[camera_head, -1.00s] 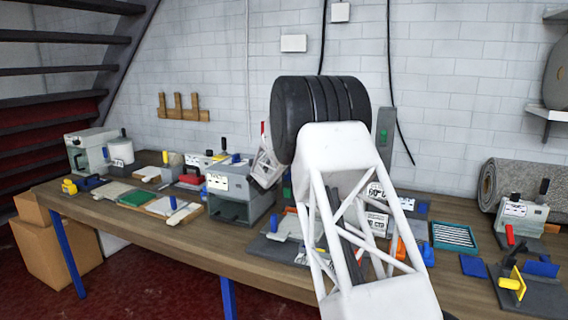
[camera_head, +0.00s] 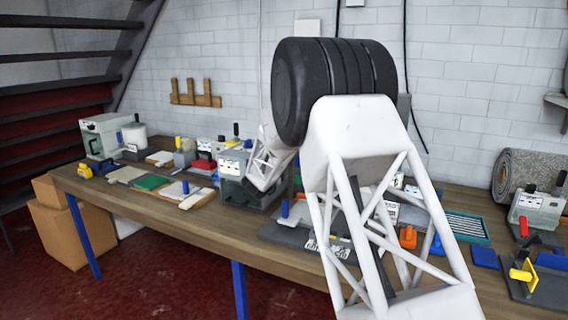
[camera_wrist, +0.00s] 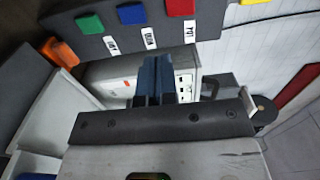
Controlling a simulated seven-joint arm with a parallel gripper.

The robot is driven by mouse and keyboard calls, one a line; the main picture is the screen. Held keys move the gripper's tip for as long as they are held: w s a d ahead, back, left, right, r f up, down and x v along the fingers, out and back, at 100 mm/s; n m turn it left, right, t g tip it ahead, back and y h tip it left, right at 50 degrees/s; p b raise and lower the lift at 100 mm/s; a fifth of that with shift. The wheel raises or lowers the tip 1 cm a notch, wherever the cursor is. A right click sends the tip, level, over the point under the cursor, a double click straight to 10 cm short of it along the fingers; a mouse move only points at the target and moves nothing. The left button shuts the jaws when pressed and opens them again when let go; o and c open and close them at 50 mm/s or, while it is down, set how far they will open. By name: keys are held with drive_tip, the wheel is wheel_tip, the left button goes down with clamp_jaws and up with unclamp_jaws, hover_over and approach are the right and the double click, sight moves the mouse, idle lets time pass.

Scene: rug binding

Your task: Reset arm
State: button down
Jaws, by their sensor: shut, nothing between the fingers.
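My gripper (camera_wrist: 153,82) shows in the wrist view as two dark blue fingers pressed together with nothing between them. In the head view my white arm and its black joint fill the middle, and the fingers are hidden behind them. In the wrist view a grey machine (camera_wrist: 185,65) lies just beyond the fingertips. I cannot tell whether they touch it. A machine with a grey-green body (camera_head: 232,188) stands on the bench in the head view, partly covered by my forearm.
The wooden bench (camera_head: 140,217) carries several machines and coloured blocks. A dark panel (camera_wrist: 90,38) with green, blue and red blocks is near the gripper in the wrist view. A rug roll (camera_head: 510,172) lies at right. Cardboard boxes (camera_head: 65,235) stand under the bench at left.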

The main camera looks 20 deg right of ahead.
idle(0.5)
drive_tip(key=s+a+r+n+y, duration=0.3)
drive_tip(key=s+a+n+y, duration=0.15)
drive_tip(key=s, duration=0.35)
drive_tip(key=s+a+r+n+y, duration=0.3)
drive_tip(key=s+a+n+y, duration=0.15)
drive_tip(key=s+n, duration=0.2)
drive_tip(key=s+a+r+n+y, duration=0.35)
drive_tip(key=s+a, duration=0.25)
drive_tip(key=s, duration=0.2)
drive_tip(key=s+f+n+g, duration=0.2)
drive_tip(key=s+n+g, duration=0.1)
drive_tip(key=s, duration=1.1)
drive_tip(key=s+a+f+n+g, duration=0.1)
drive_tip(key=s+f+n+g, duration=0.2)
drive_tip(key=s, duration=1.2)
drive_tip(key=s+a+f+n+g, duration=0.1)
drive_tip(key=s+n+g, duration=0.3)
drive_tip(key=s, duration=1)
drive_tip(key=shift+s+a+f+n, duration=0.2)
drive_tip(key=shift+s+f+n, duration=0.2)
drive_tip(key=shift+f+n, duration=0.6)
drive_tip(key=shift+r, duration=0.15)
